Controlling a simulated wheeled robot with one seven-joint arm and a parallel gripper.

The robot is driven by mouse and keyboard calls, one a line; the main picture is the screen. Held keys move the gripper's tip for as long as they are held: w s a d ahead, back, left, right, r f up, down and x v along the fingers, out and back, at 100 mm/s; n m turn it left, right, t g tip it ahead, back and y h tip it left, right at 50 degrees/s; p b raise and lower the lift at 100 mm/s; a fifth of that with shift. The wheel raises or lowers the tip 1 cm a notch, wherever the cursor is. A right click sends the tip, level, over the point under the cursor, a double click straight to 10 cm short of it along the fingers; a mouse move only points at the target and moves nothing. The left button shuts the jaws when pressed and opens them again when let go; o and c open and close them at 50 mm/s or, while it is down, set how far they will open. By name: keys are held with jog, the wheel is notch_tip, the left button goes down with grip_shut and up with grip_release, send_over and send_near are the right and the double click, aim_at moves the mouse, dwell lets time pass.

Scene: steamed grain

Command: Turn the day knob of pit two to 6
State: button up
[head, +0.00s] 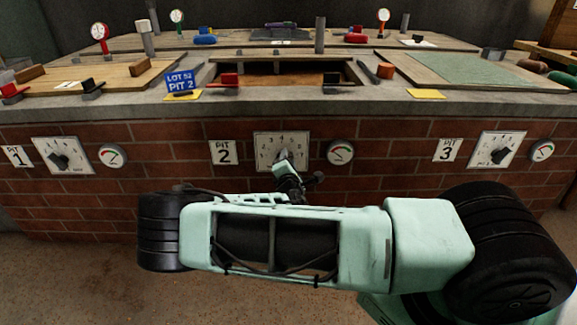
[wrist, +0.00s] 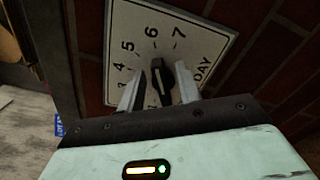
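The pit two dial plate (head: 262,141) is a white square with numbers on the brick wall, beside the PIT 2 sign (head: 224,152). In the wrist view the dial plate (wrist: 204,48) shows 5, 6, 7 and the word DAY. Its black day knob (wrist: 160,84) stands between my fingers, long axis roughly in line with the 6; I cannot tell surely which end is the pointer. My gripper (wrist: 159,74) is open, one pale finger on each side of the knob, with gaps showing. In the head view my gripper (head: 286,167) covers the knob.
A round gauge (head: 340,152) sits just right of the dial. Pit one dial (head: 60,155) and pit three dial (head: 496,151) are on either side. Above, the bench edge (head: 300,107) juts out, with a blue LOT 52 PIT 2 sign (head: 180,83) on it.

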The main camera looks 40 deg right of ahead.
jog(key=p+v, duration=0.3)
jog(key=v, duration=1.4)
jog(key=shift+s+a, duration=0.15)
